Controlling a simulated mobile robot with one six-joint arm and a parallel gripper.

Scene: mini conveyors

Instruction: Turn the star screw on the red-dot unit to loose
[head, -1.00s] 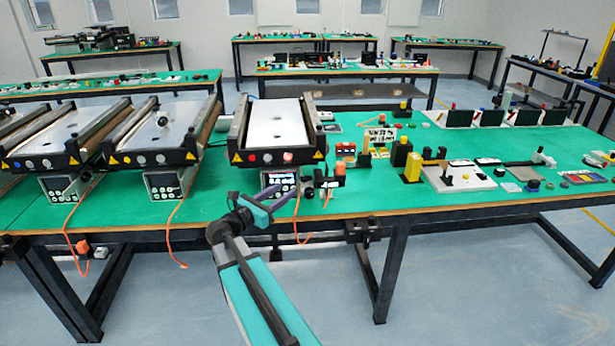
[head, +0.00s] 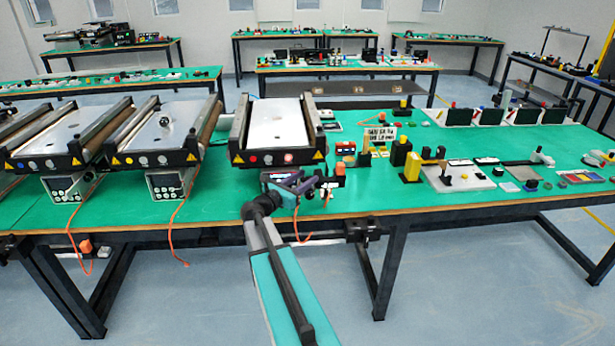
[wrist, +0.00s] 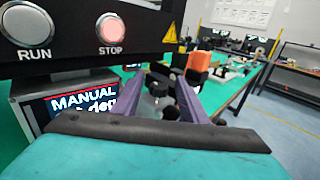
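The red-dot unit (head: 280,156) is the rightmost mini conveyor in the head view, with a small red dot (head: 252,159) on its black front panel. In the wrist view its panel shows the RUN button (wrist: 28,25) and the lit STOP button (wrist: 110,28). My gripper (head: 312,184) is in front of the unit's right front corner, below the panel. In the wrist view its purple fingers (wrist: 160,88) are apart. A dark knob (wrist: 158,87), perhaps the star screw, shows between them. I cannot tell whether they touch it.
A display box (wrist: 70,105) reading MANUAL sits under the panel, left of my fingers. An orange-topped black part (wrist: 199,66) stands just beyond the right finger. Small fixtures (head: 412,165) crowd the table to the right.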

